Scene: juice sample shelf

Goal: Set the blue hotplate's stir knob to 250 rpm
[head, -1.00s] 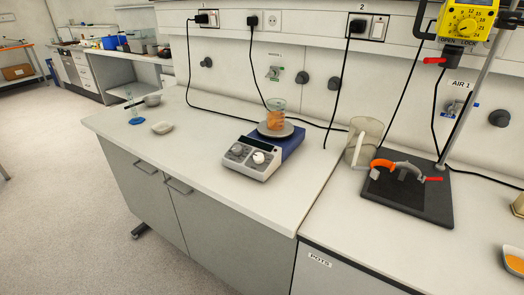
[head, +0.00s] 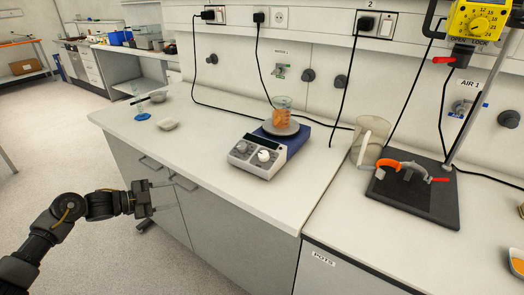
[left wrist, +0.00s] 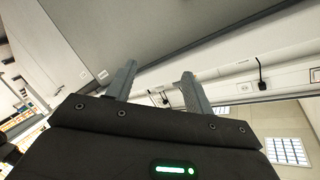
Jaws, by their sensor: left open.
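The blue hotplate (head: 294,143) stands on the white bench, with a pale front panel that carries two knobs. One knob is grey (head: 241,147) on the left and one is white (head: 264,155) on the right; their markings are too small to read. A glass beaker with orange contents (head: 281,113) stands on its round plate. My left gripper (head: 174,196) is open and empty, in front of the cabinet doors, below the bench top and left of the hotplate. Its two fingers (left wrist: 157,88) show apart in the left wrist view. My right gripper is not in view.
A clear jug (head: 370,140) and a black stand base (head: 420,195) with an orange-and-grey clamp stand right of the hotplate. Black cables run behind the hotplate. The bench front edge (head: 225,201) lies between my left gripper and the hotplate.

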